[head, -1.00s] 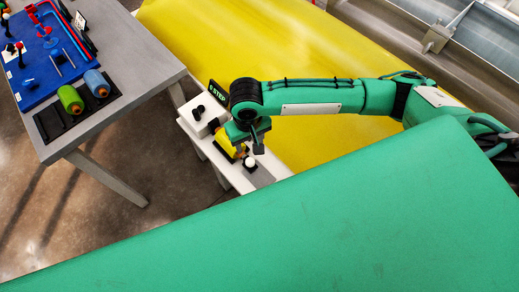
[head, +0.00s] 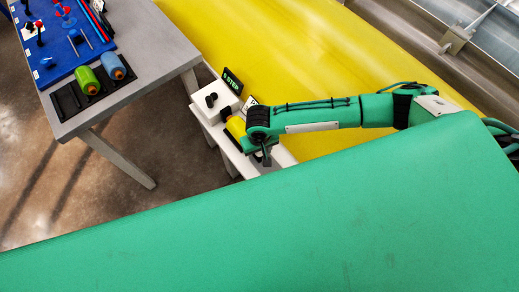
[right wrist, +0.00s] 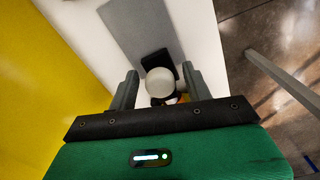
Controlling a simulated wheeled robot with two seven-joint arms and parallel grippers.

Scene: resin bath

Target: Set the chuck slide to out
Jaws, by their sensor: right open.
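A small white machine (head: 206,104) stands beyond my green body. It carries a dark knob, a sign reading "STEP" and a yellow cylinder (head: 236,127). My right gripper (head: 266,157) is over the near end of the machine's white bed and hides the white ball knob in the head view. In the right wrist view, the white ball knob (right wrist: 160,82), which I take for the chuck slide's handle, is between the open fingers of my right gripper (right wrist: 159,77). A black plate (right wrist: 159,64) lies just beyond it. I cannot tell whether the fingers touch the knob. My left gripper is out of view.
A grey table (head: 160,58) at the left holds a blue board (head: 62,60) and a black tray (head: 68,101) with green and blue rolls. A yellow surface (head: 330,60) lies behind the machine.

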